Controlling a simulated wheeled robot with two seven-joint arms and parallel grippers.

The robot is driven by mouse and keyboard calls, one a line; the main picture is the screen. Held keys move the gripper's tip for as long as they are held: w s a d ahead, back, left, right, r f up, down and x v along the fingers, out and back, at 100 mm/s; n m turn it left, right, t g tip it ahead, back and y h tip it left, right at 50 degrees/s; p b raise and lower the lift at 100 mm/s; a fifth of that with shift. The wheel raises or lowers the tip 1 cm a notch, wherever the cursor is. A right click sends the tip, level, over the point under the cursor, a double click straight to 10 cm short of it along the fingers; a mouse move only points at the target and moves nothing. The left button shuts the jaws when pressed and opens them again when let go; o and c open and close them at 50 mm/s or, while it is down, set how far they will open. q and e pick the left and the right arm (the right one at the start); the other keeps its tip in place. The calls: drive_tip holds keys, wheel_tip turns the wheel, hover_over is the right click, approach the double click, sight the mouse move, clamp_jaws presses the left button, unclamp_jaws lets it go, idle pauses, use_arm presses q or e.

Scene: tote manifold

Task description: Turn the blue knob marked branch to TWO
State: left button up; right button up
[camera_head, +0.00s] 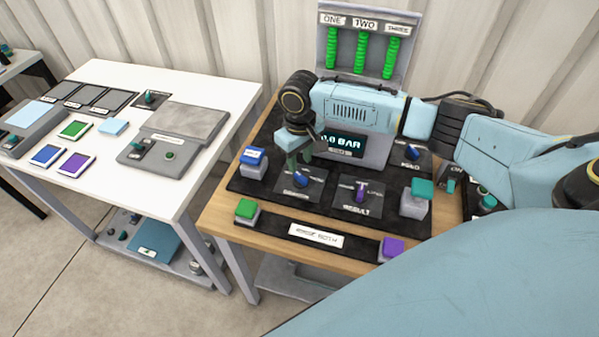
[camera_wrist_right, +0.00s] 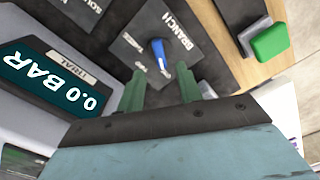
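The blue knob marked BRANCH (camera_wrist_right: 159,52) stands on a dark square plate in the right wrist view. It also shows in the head view (camera_head: 300,179), where its label is too small to read. Small white labels lie around it, and I cannot read which one it points to. My right gripper (camera_wrist_right: 160,88) is open, its green fingers apart and empty, with the knob ahead of the gap between them. In the head view the right gripper (camera_head: 298,157) hangs above and just behind the knob, apart from it. My left gripper is not in view.
A display reading 0.0 BAR (camera_head: 341,142) stands behind the knob. A purple knob (camera_head: 361,191) and another blue knob (camera_head: 412,152) are to the right. Blue (camera_head: 254,156), green (camera_head: 246,208), teal (camera_head: 422,188) and purple (camera_head: 393,247) buttons surround them. Three green columns (camera_head: 362,55) stand behind.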

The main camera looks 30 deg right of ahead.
sight(300, 175)
wheel_tip(300, 175, down, 6)
drive_tip(key=shift+r+b, duration=0.25)
drive_tip(key=shift+b, duration=0.05)
clamp_jaws()
